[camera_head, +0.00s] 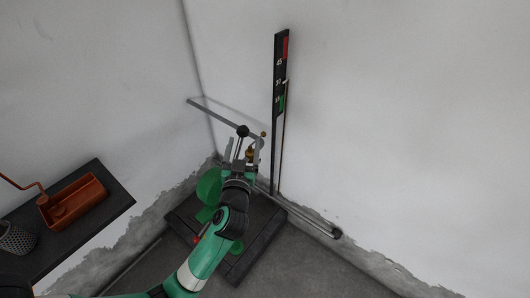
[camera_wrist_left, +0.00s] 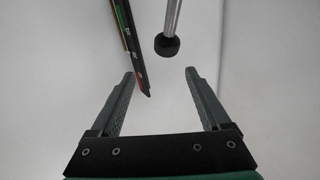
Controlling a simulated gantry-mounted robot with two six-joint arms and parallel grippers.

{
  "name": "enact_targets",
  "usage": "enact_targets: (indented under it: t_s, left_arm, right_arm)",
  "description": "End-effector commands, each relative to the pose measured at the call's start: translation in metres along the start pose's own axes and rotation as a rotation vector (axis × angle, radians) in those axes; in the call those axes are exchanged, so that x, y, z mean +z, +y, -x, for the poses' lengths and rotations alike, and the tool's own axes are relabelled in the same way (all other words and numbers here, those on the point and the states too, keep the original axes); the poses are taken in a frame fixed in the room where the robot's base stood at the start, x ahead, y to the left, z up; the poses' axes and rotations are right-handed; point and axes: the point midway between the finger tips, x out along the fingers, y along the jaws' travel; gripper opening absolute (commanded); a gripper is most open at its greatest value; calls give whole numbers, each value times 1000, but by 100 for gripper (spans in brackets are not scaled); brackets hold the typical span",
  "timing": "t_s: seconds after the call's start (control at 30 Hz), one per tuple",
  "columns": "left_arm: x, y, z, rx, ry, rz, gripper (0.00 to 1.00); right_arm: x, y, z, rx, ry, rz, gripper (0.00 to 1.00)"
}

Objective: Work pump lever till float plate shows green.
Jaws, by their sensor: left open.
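A tall dark gauge board (camera_head: 280,75) stands against the wall, with red at the top, white numbers and green near the bottom. A small pale marker (camera_head: 286,82) sits on its right edge near the 30, above the green. A grey lever bar (camera_head: 212,113) slants down to a black knob (camera_head: 242,130). My left gripper (camera_head: 240,149) is open just below this knob. In the left wrist view, my left gripper's fingers (camera_wrist_left: 158,85) are apart with nothing between them; a black knob (camera_wrist_left: 167,45) on a metal rod is beyond the tips, apart from them.
The green pump body (camera_head: 208,187) stands on a dark base (camera_head: 262,232), partly hidden by my arm. A low rod with a round end (camera_head: 337,232) sticks out to the right. At left, a dark shelf (camera_head: 118,200) holds an orange tray (camera_head: 75,201) and a mesh cup (camera_head: 15,239).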

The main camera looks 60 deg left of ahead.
Motion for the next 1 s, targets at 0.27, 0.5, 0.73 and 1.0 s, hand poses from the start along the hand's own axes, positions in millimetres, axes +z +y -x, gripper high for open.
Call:
enact_targets:
  t_s: [0.27,0.5,0.73,1.0]
  left_arm:
    - [27,-8,-1,-17,-11,-7,80]
    - [26,-9,-29,-20,-11,-6,80]
    - [28,-9,-81,-18,-11,-5,80]
    - [28,-9,-115,-16,-10,-6,80]
  right_arm:
    - [13,0,15,0,2,0,50]
    - [14,0,16,0,2,0,50]
    - [18,0,20,0,1,0,50]
    - [21,0,23,0,1,0,50]
